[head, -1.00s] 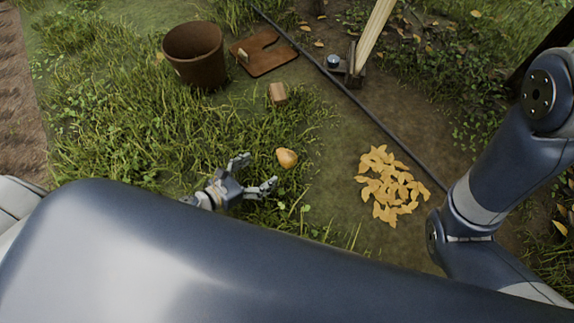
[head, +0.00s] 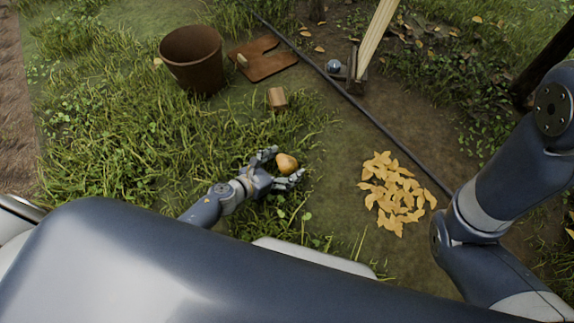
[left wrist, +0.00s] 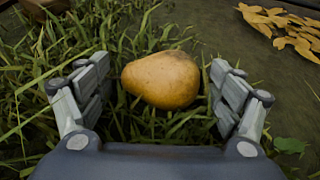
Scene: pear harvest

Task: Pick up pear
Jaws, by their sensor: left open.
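A yellow-brown pear (head: 287,163) lies on the grass near the edge of bare soil. My left gripper (head: 281,167) is open, with its fingers on either side of the pear. In the left wrist view the pear (left wrist: 162,80) sits between the two open fingers of the left gripper (left wrist: 160,88), with a visible gap on each side. My right arm shows at the right edge of the head view, but its gripper is out of view.
A brown bucket (head: 192,62) stands on the grass at upper left. A brown flat board (head: 268,62) and a small wooden block (head: 277,98) lie nearby. A dark pole (head: 378,125) crosses the soil. Yellow leaves (head: 396,190) lie in a pile to the right.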

